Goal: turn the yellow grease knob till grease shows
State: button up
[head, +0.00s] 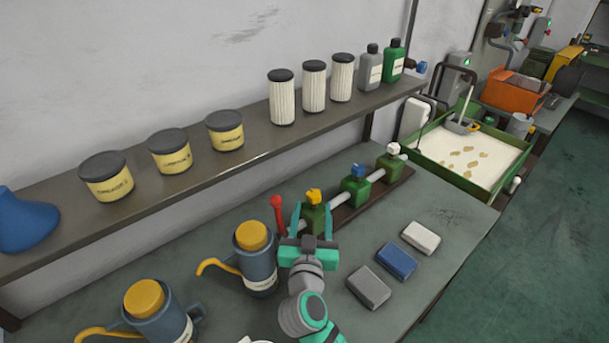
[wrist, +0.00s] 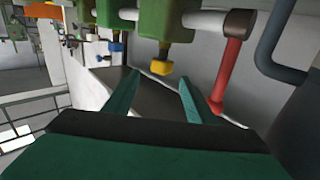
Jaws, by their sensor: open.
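The yellow knob (head: 313,196) sits on top of the nearest green valve block (head: 314,218) on the workbench. In the wrist view, which looks upside down, the yellow knob (wrist: 161,67) hangs from its green block (wrist: 160,20), beyond the fingertips and roughly between them. My gripper (head: 308,222) is in front of this block in the head view; it also shows in the wrist view (wrist: 155,85), with two teal fingers apart and nothing between them. The knob appears clear of both fingers. I see no grease at the block; its lower part is partly hidden by my gripper.
A red lever (head: 278,215) stands just left of the block. Blue-knobbed (head: 357,170) and white-knobbed (head: 393,149) blocks follow along the pipe. A yellow-lidded jug (head: 256,262) stands close left of my arm. Grey (head: 368,287), blue (head: 396,261) and white (head: 421,237) blocks lie right.

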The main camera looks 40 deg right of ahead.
jog(key=shift+w+d, duration=0.15)
jog(key=shift+w, duration=0.25)
jog(key=x, duration=1)
jog(key=shift+w, duration=0.15)
jog(key=shift+d, duration=0.1)
jog(key=c, duration=1)
